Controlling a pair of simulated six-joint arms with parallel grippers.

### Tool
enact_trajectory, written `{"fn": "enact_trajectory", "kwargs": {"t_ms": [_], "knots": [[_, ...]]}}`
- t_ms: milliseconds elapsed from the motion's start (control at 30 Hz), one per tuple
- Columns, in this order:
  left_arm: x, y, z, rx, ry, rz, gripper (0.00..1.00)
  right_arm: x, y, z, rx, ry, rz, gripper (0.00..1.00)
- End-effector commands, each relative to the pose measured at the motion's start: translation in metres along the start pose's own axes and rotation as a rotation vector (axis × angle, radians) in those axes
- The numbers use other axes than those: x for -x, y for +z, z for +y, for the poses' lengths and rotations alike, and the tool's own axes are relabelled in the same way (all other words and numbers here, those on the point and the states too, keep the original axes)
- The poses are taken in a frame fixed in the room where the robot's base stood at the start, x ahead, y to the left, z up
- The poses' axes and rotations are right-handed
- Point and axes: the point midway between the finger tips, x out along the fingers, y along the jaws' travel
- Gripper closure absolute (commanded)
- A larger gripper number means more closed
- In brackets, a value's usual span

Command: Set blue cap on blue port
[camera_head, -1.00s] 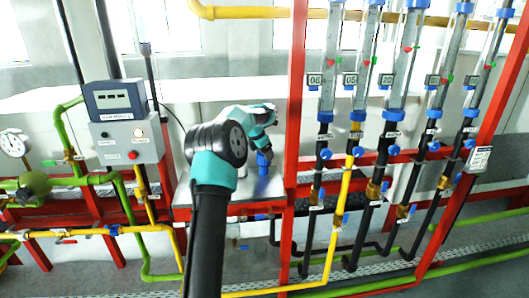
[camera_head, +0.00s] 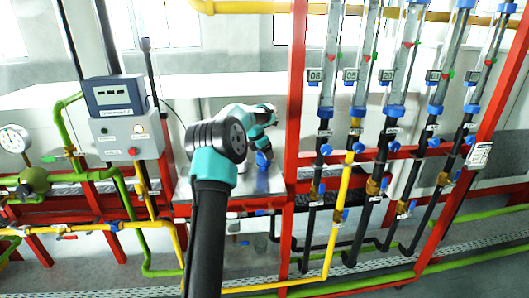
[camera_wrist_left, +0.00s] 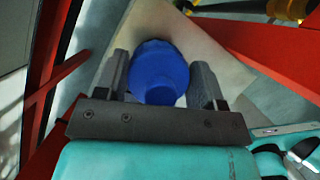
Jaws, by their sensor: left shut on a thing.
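My left gripper (camera_wrist_left: 161,80) is shut on a blue cap (camera_wrist_left: 158,68), which sits between its two grey fingers in the left wrist view. In the head view the gripper is mostly hidden behind my teal wrist, and a blue part (camera_head: 263,158) shows just below it, above the metal table. I cannot tell the blue port apart from the cap here; in the wrist view the cap covers whatever lies straight behind it. My right gripper is not in view.
The metal table (camera_head: 264,181) stands behind a red upright post (camera_head: 294,110). To the right are several clear tubes with blue fittings and black or yellow pipes. A grey control box (camera_head: 127,138) with a meter stands at the left.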

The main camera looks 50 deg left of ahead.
Motion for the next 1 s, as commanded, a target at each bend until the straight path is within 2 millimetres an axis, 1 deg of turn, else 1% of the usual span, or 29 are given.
{"fn": "enact_trajectory", "kwargs": {"t_ms": [1000], "knots": [[-0.018, -0.008, 0.000, 0.000, 0.000, 0.000, 0.61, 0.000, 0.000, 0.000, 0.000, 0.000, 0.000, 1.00]]}}
